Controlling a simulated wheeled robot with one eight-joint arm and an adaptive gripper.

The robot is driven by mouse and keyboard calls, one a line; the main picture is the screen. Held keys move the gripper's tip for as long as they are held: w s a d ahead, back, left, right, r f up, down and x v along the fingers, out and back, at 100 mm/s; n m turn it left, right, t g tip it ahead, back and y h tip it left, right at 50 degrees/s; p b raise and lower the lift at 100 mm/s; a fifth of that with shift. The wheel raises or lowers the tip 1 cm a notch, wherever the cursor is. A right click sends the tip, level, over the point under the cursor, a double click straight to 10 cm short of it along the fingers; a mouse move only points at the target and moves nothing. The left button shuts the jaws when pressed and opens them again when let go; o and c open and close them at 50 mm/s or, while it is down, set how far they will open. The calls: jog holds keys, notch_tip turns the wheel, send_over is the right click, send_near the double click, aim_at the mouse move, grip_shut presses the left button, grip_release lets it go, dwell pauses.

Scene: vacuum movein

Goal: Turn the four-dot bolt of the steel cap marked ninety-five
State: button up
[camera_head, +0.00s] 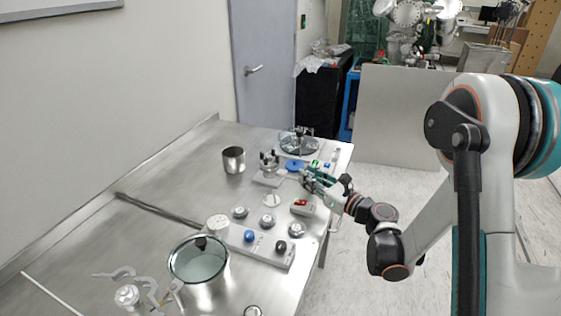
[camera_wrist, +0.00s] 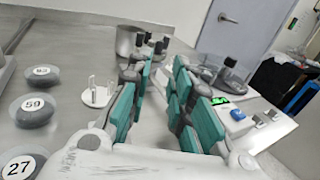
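Three low steel caps with round white labels stand at the left in the wrist view. The near cap (camera_wrist: 22,166) reads 27, the middle cap (camera_wrist: 35,112) reads 59, and the far cap (camera_wrist: 42,75) has a small label starting with 9, its second digit unclear. In the head view they may be the row of caps (camera_head: 267,221). No four-dot mark can be read on any bolt. My gripper (camera_wrist: 163,72) has its teal-padded fingers apart, with nothing seen between them. In the head view my gripper (camera_head: 314,180) is low over the bench's right side.
A steel cup (camera_head: 233,158), a block with dark-topped posts (camera_head: 268,180) and a dark round plate (camera_head: 300,146) stand beyond. A white pinned disc (camera_wrist: 97,96) is left of my fingers. A glass-lidded pot (camera_head: 200,268) is at the front. The bench's left side (camera_head: 150,180) is mostly clear.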

aim_at(277, 159)
jog(key=p+x, duration=0.3)
jog(key=x, duration=1)
jog(key=shift+w+a+f+p, duration=0.1)
jog(key=shift+w+a+p, duration=0.2)
grip_shut()
